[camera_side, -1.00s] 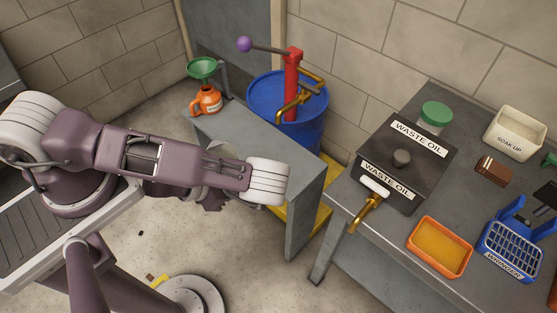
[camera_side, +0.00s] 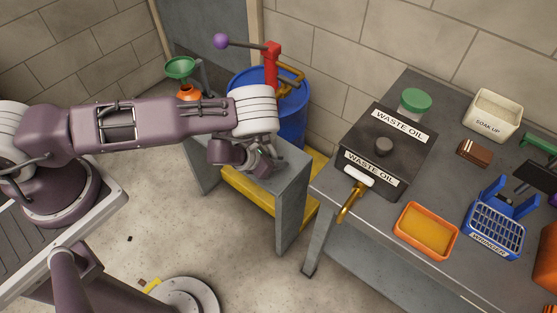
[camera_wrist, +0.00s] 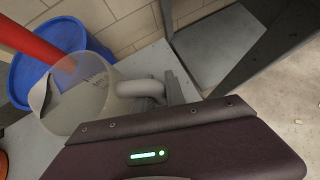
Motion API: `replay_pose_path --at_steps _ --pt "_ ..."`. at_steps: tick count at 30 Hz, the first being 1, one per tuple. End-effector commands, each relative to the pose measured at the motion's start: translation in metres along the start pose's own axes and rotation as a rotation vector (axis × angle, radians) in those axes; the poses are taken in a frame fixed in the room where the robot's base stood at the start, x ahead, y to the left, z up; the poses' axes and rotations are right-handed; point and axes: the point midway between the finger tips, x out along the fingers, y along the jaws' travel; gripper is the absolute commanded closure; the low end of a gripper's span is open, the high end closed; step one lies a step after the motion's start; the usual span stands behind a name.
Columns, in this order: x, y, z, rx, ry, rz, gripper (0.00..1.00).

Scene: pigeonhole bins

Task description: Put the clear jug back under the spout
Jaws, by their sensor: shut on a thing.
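The clear jug (camera_wrist: 78,108) shows in the wrist view, see-through with small dark marks on its wall. My gripper (camera_side: 264,163) is shut on its pale handle (camera_wrist: 146,89). In the side view my gripper is over the right part of the small grey bench (camera_side: 290,195), and I cannot make out the jug there. The red hand pump (camera_side: 271,66) with its brass spout (camera_side: 291,74) stands at the blue drum (camera_side: 292,125), behind the gripper. The jug's height above the bench is unclear.
An orange can with a green funnel (camera_side: 181,68) stands at the bench's far left. On the right table (camera_side: 330,185) are a waste oil box (camera_side: 383,146) with a brass tap (camera_side: 351,203), an orange tray (camera_side: 426,231) and a blue wringer (camera_side: 495,232).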

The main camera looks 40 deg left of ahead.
Motion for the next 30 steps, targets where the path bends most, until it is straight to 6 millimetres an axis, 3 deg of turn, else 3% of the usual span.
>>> replay_pose_path --at_steps 6,7,10,22,30 --pt "0.0 0.0 0.0 0.001 -0.002 0.0 1.0" --pt "0.001 0.0 0.0 0.001 -0.002 0.0 0.83" --pt "0.0 0.0 0.0 0.0 -0.002 0.0 0.63" --pt "-0.007 0.0 0.001 0.001 -0.001 0.0 0.63" --pt "-0.06 0.0 0.001 0.002 0.0 0.001 0.63"
